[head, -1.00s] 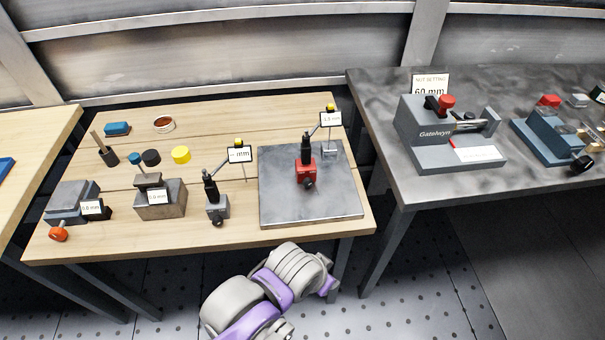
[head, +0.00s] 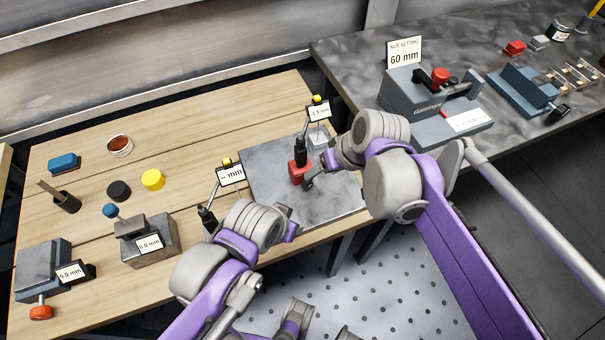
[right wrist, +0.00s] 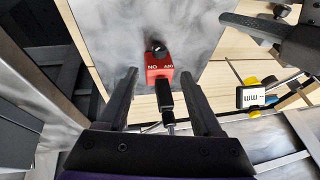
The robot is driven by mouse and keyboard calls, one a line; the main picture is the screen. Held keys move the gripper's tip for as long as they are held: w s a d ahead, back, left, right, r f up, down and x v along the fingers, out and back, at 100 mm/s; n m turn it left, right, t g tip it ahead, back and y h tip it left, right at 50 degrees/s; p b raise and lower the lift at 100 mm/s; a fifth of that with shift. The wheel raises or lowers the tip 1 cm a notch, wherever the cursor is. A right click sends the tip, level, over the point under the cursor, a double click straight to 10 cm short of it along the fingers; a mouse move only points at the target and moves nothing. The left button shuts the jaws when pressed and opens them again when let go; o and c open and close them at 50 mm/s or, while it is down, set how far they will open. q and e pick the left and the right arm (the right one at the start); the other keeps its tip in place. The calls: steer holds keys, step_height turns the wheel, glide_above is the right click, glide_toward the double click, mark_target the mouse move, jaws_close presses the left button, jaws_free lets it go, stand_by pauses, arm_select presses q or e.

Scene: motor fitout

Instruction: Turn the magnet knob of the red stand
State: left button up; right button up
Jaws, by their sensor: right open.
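The red stand (head: 298,172) is upright on the grey metal plate (head: 262,160), with a black post and a small labelled display. In the right wrist view its red base (right wrist: 158,70) carries the black magnet knob (right wrist: 157,50) beside white lettering. My right gripper (right wrist: 160,73) is open and empty; its two fingers show on either side of the red base and post, and I cannot tell their height over it. In the head view the right gripper (head: 314,178) is beside the red stand. My left gripper (head: 291,226) is near the plate's front edge, its jaws unclear.
A second stand (head: 207,216) with its display (head: 230,174) is left of the plate, partly behind my left arm. Blocks, a yellow cap (head: 153,180) and a tin (head: 119,146) are on the wooden table.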

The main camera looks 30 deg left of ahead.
mark_target(309, 183)
steer(key=b+x, duration=0.1)
steer(key=x, duration=0.9)
steer(key=shift+f, duration=0.2)
steer(key=shift+d, duration=0.1)
jaws_close()
